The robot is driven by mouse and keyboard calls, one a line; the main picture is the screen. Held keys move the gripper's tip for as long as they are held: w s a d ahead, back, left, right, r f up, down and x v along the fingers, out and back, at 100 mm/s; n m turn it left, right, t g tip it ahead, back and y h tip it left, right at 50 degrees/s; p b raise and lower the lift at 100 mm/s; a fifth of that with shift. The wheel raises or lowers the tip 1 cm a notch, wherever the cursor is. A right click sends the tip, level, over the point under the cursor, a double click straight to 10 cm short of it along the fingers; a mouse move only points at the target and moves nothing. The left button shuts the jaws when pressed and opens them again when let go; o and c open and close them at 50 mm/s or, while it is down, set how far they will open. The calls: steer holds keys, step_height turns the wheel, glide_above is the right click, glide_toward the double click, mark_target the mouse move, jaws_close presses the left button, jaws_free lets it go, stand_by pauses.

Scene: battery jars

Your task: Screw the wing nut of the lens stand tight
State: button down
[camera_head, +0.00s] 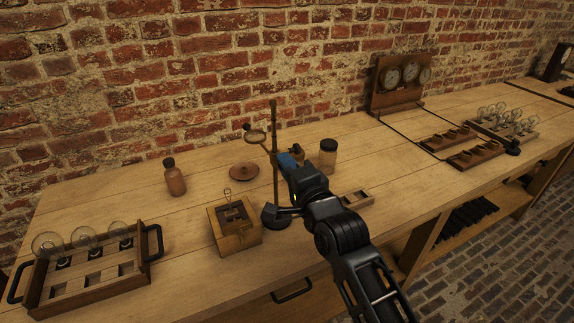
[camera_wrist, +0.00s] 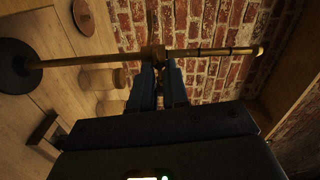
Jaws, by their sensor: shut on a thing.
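My gripper (camera_head: 289,160) reaches the rod from the front right. In the wrist view, the rod (camera_wrist: 215,52) lies across the picture, with a brass clamp (camera_wrist: 152,52) on it. There my gripper's blue fingers (camera_wrist: 160,82) are shut at the clamp, on the wing nut. The nut is mostly hidden between the fingers, so its seating cannot be seen.
A wooden box (camera_head: 234,228) stands close left of the base. A dark-lidded jar (camera_head: 328,157) stands right of the rod, and a brown bottle (camera_head: 175,177) farther left. A tray of glass bulbs (camera_head: 90,270) is at the front left. The brick wall (camera_head: 200,75) rises behind.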

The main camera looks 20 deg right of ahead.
steer(key=c, duration=1.2)
jaws_free()
steer(key=shift+s+b, duration=0.65)
steer(key=shift+s, duration=3.25)
steer(key=shift+f, duration=0.1)
